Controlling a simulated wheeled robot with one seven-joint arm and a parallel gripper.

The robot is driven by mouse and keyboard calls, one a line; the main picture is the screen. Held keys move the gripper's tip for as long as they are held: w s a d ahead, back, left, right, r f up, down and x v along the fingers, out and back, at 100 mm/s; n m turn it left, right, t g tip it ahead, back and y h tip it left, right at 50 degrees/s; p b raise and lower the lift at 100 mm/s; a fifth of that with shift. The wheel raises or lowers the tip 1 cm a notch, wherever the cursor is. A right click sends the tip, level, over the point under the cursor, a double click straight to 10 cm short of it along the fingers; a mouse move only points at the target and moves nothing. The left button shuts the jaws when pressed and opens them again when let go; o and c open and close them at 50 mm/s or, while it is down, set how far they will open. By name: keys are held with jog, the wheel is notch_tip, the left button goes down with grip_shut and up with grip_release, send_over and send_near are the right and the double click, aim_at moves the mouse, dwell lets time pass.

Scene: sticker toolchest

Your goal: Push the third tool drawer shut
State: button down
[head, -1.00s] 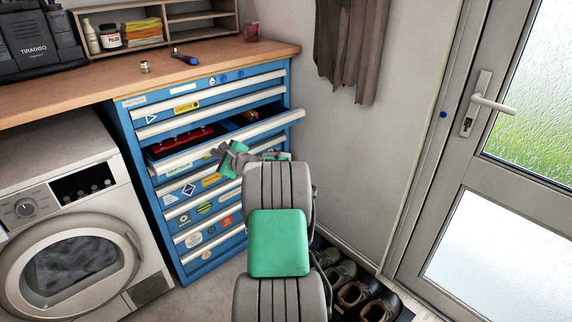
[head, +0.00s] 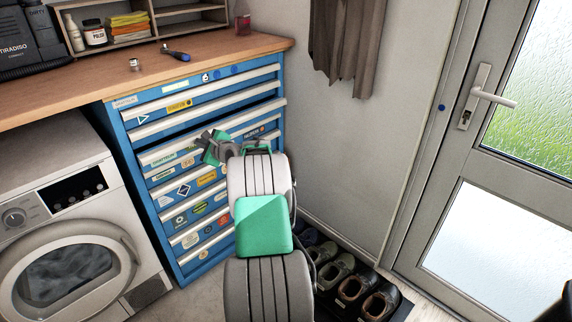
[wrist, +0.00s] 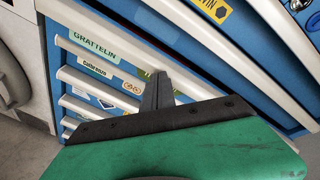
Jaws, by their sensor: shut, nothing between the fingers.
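The third tool drawer (head: 186,151) is in the blue tool chest, under a white handle rail, with a green-lettered label on its front. My gripper (head: 208,140) is shut and empty, right at this drawer's front. In the wrist view the closed fingertips (wrist: 158,76) point at the lower part of the front; whether they touch it I cannot tell. My arm hides the right part of the lower drawers.
A wooden worktop (head: 100,73) with a screwdriver (head: 177,55) lies over the chest. A white washing machine (head: 65,220) stands left. Shoes (head: 352,285) stand on the floor at right, near the door (head: 470,190). A cloth (head: 345,45) hangs on the wall.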

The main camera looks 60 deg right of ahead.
aim_at(195, 136)
jog(key=shift+w+d, duration=0.1)
jog(key=shift+r+x, duration=0.2)
jog(key=shift+x, duration=0.65)
jog(key=shift+r+x, duration=0.2)
jog(key=shift+x, duration=0.6)
jog(key=shift+w+r, duration=0.1)
jog(key=shift+w, duration=0.2)
jog(key=f+p+v, duration=0.1)
jog(key=v, duration=0.6)
jog(key=shift+s+f+p, duration=0.3)
jog(key=shift+s+f, duration=0.15)
jog(key=shift+s, duration=0.15)
